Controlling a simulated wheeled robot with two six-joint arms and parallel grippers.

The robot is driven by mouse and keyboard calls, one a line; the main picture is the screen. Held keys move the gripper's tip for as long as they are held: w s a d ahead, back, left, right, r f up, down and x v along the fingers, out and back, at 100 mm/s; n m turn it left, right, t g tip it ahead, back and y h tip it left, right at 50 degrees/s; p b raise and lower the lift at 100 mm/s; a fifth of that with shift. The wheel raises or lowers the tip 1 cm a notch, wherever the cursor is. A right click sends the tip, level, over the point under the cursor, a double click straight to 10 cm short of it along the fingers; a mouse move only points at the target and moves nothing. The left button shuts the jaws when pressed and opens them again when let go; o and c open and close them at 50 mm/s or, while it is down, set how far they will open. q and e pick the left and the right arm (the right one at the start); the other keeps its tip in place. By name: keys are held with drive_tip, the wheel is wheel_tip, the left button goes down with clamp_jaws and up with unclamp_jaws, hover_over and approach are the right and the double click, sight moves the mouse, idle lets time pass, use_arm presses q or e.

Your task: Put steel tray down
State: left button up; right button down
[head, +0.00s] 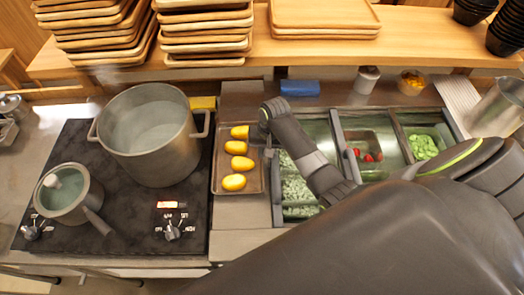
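The steel tray (220,152) lies level between the stove and the sunken topping containers. Several yellow oval pieces (238,163) lie in a column on it. My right gripper (268,150) is at the tray's right edge, with my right arm reaching over the topping containers from the right. The fingers are small and mostly hidden by the wrist, so I cannot tell if they are closed on the rim. I also cannot tell whether the tray touches the counter beneath it. My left gripper is out of view.
Topping containers (300,200) lie to the right, partly under my arm. Stacked wooden trays (206,30) stand on the shelf behind. A blue block (299,88) lies at the back.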

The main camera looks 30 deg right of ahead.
drive_tip(key=shift+f, duration=0.35)
drive_tip(key=c, duration=2)
unclamp_jaws()
drive_tip(key=shift+f, duration=0.15)
drive_tip(key=shift+o, duration=0.2)
drive_tip(key=shift+s, duration=0.1)
wheel_tip(320, 180, up, 12)
drive_tip(key=d+b, duration=0.1)
drive_tip(key=b, duration=0.1)
drive_tip(key=shift+s+d+b, duration=0.3)
drive_tip(key=shift+s+d, duration=0.1)
